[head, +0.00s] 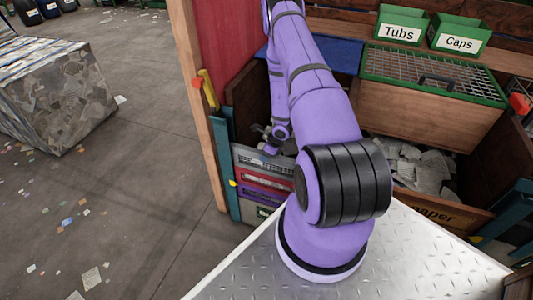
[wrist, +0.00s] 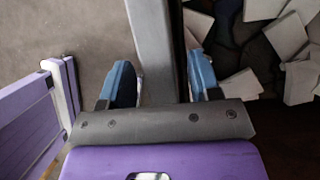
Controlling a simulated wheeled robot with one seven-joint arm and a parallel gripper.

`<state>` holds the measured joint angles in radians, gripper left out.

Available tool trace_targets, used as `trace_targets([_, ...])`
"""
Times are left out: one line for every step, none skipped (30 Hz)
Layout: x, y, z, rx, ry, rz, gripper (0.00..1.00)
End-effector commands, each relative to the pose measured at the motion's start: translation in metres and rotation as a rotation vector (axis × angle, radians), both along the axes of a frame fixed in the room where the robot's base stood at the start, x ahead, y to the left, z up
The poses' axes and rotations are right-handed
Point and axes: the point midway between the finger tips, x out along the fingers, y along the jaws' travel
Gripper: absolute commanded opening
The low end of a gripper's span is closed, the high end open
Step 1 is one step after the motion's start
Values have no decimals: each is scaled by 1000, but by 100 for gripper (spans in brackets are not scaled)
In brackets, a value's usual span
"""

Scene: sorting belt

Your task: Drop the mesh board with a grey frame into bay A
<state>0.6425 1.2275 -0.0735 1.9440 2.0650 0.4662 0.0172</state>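A grey-framed board (head: 262,160) with a mesh-like face lies topmost in the stack of boards at the front of the left bay in the head view. The bay's letter cannot be read. In the wrist view a flat grey bar (wrist: 156,45), seemingly this board's top edge, runs between the blue-tipped fingers of my gripper (wrist: 162,82). One finger is on each side, very close to the bar. Whether they press on it cannot be told. In the head view my purple arm hides most of the gripper and part of the bay.
Below are boards in red (head: 262,180) and purple (head: 258,195). A wooden post (head: 200,100) with a yellow handle (head: 208,88) stands left. A green-framed mesh lid (head: 430,76) tops a wooden box at right. Pale scraps (wrist: 287,36) lie inside the bay.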

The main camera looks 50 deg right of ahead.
Motion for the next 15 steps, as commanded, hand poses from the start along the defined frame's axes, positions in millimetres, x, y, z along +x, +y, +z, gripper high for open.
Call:
trace_targets([0,0,0,0,0,0,59])
trace_targets([0,0,0,0,0,0,59])
trace_targets([0,0,0,0,0,0,59])
trace_targets([0,0,0,0,0,0,59])
trace_targets([0,0,0,0,0,0,59])
trace_targets([0,0,0,1,1,-1,59])
trace_targets([0,0,0,1,1,-1,59])
trace_targets([-1,0,0,1,0,-1,59])
trace_targets([-1,0,1,1,0,0,59])
trace_targets([-1,0,2,0,0,0,59])
trace_targets([-2,-1,4,0,0,0,59])
trace_targets([-3,-2,8,-1,0,0,59])
trace_targets([-4,-2,11,-1,0,0,59])
trace_targets([-5,-3,14,-1,0,0,59])
trace_targets([-7,-3,20,-1,0,0,59])
